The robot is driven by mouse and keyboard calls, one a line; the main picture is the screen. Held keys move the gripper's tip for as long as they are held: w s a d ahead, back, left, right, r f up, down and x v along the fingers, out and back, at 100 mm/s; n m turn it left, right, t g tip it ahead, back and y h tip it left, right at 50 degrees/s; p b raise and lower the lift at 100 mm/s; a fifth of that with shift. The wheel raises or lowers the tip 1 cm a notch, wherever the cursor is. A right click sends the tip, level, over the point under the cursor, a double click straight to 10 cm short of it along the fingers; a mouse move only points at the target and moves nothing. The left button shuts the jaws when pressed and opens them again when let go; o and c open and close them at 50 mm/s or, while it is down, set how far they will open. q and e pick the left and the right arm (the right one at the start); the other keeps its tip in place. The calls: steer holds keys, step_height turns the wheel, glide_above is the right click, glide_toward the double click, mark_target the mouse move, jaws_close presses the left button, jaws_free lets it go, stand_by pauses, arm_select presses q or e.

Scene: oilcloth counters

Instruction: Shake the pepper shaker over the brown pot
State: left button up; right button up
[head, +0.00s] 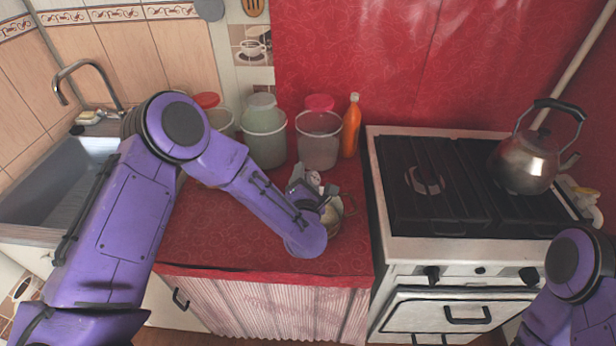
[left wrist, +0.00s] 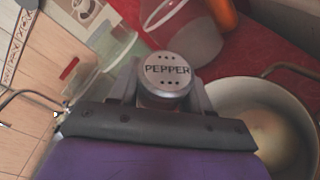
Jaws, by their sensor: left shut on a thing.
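The pepper shaker (left wrist: 166,75) shows its grey lid marked PEPPER in the left wrist view. In the head view its top (head: 313,178) shows just past the fingers. My left gripper (head: 309,190) is shut on it; its fingers (left wrist: 165,88) stand on either side of it. The pot (head: 336,216) is on the red counter, partly hidden by my left arm. In the left wrist view the pot (left wrist: 225,93) lies right of the shaker, with a pale interior and a pale rounded thing inside. I cannot tell whether the shaker is over its opening. My right gripper is out of view.
Lidded tubs (head: 264,140) (head: 318,142) and an orange bottle (head: 351,128) stand along the back wall. A stove (head: 430,250) with a metal kettle (head: 525,163) is to the right. A sink (head: 60,190) is at left. The counter's front left (head: 205,245) is clear.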

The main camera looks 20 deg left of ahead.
arm_select(q)
steer(key=shift+f+m+b, duration=0.4)
steer(key=shift+f+m, duration=0.1)
steer(key=shift+f, duration=0.3)
steer(key=m, duration=0.1)
steer(key=m+t, duration=0.1)
steer(key=r+m+t, duration=0.1)
steer(key=m, duration=0.1)
steer(key=shift+a+r, duration=0.1)
steer(key=shift+a, duration=0.15)
steer(key=shift+a+r+m+t+b, duration=0.1)
steer(key=shift+r+m+t+b, duration=0.15)
steer(key=shift+m+t+b, duration=0.55)
steer(key=m, duration=0.2)
steer(key=shift+r+m+b, duration=0.3)
steer(key=shift+r, duration=0.1)
steer(key=shift+r+m+t, duration=0.15)
steer(key=shift+m+t, duration=0.15)
steer(key=shift+m, duration=0.1)
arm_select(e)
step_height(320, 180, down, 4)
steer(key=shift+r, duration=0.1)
